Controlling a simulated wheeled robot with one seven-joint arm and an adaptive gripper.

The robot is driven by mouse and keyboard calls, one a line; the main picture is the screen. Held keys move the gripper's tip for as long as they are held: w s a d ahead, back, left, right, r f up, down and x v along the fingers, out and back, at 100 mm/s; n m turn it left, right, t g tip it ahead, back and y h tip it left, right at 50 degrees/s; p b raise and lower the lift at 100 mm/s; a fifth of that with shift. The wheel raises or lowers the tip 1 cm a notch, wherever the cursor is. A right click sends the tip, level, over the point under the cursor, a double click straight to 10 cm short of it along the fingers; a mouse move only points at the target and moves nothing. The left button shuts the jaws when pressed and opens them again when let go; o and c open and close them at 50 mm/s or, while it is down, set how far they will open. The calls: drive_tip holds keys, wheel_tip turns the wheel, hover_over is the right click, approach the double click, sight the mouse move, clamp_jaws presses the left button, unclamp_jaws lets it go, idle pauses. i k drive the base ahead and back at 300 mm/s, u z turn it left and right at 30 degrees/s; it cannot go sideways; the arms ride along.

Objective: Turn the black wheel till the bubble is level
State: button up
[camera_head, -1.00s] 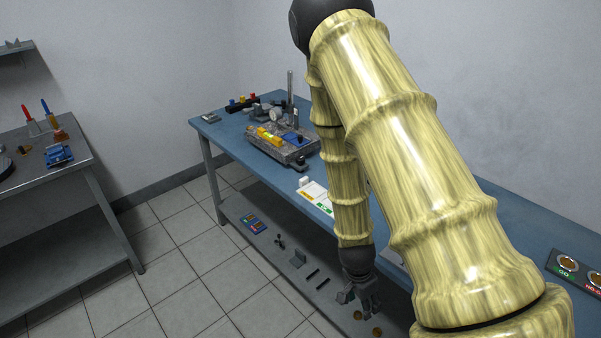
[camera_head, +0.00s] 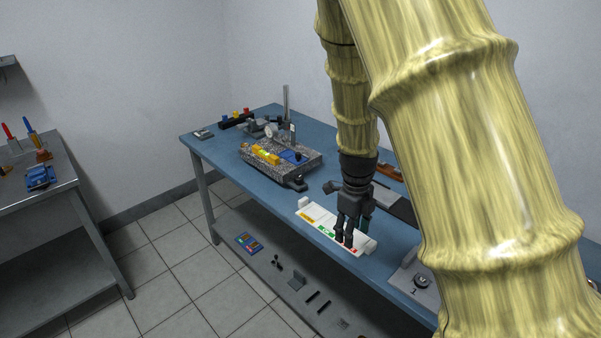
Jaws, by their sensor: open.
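The yellow level (camera_head: 264,154) lies on a speckled stone plate (camera_head: 272,172) on the blue bench; its bubble is too small to read. A black wheel (camera_head: 296,183) shows at the plate's front right corner. My gripper (camera_head: 346,236) points down above the white card with coloured patches, to the right of and nearer than the wheel, and apart from it. It is open, with nothing seen between its fingers.
A blue item (camera_head: 293,157) lies on the plate, with gauges and an upright post (camera_head: 286,103) behind it. The white card (camera_head: 316,215) lies along the bench's front edge. A grey plate with a dark knob (camera_head: 421,283) is at right. My arm hides the bench's right part.

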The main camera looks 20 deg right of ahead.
sight(299, 179)
drive_tip(key=u, duration=0.05)
drive_tip(key=i, duration=1.25)
